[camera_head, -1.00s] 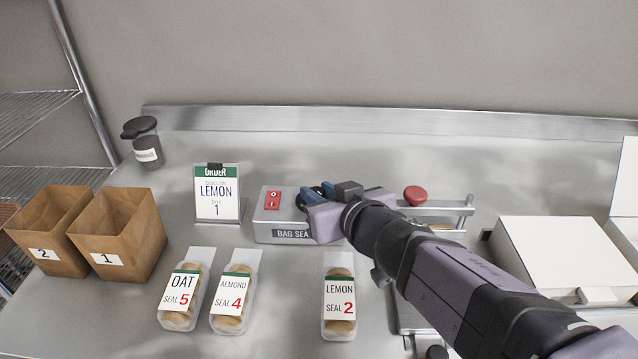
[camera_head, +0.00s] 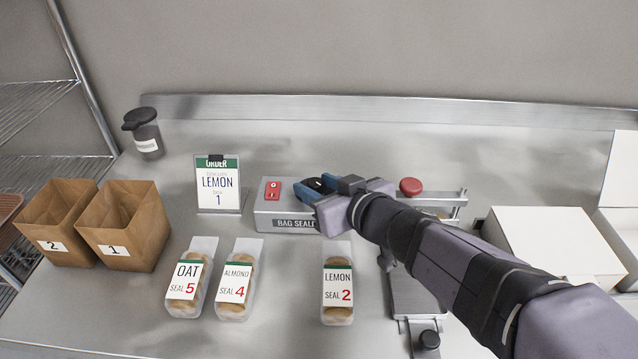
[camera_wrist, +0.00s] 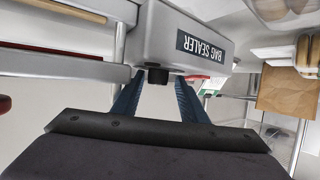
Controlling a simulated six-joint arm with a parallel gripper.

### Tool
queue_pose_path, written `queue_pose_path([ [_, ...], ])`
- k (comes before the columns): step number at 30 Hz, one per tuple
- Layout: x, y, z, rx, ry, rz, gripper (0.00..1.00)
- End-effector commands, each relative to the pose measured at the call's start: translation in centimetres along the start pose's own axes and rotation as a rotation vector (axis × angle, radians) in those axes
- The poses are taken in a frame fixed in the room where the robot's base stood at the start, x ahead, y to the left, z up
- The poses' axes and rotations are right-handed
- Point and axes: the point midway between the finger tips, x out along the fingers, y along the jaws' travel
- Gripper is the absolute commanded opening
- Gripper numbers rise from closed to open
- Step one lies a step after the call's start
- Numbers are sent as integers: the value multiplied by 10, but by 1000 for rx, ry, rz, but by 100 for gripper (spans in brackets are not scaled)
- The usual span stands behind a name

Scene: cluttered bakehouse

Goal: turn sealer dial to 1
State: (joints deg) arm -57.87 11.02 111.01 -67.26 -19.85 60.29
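The bag sealer (camera_head: 268,208) is a grey box with a red switch on top and a "BAG SEALER" label on its front; its body also shows in the wrist view (camera_wrist: 165,40). A small black knob, which looks like the dial (camera_wrist: 157,75), sticks out from the sealer. Its pointer and numbers cannot be read. My gripper (camera_head: 317,187) is over the sealer's right part. In the wrist view its blue fingers (camera_wrist: 159,92) are spread, one on each side of the knob, with visible gaps. The order card (camera_head: 217,184) reads LEMON, 1.
Packs marked OAT seal 5 (camera_head: 184,281), ALMOND seal 4 (camera_head: 237,284) and LEMON seal 2 (camera_head: 338,289) lie in front. Paper bags 2 (camera_head: 50,228) and 1 (camera_head: 122,231) stand left. A white box (camera_head: 545,240) is right.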

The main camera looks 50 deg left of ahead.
Motion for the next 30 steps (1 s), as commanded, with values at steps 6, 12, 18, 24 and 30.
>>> queue_pose_path([
  [6, -1, 4, -3, 1, 4, 8, 42],
  [12, -1, 4, -4, 0, 7, 10, 42],
  [18, -1, 4, -4, 2, 8, 19, 42],
  [24, 1, 2, -2, 17, 8, 59, 42],
  [30, 3, -1, 1, 51, 9, 138, 42],
])
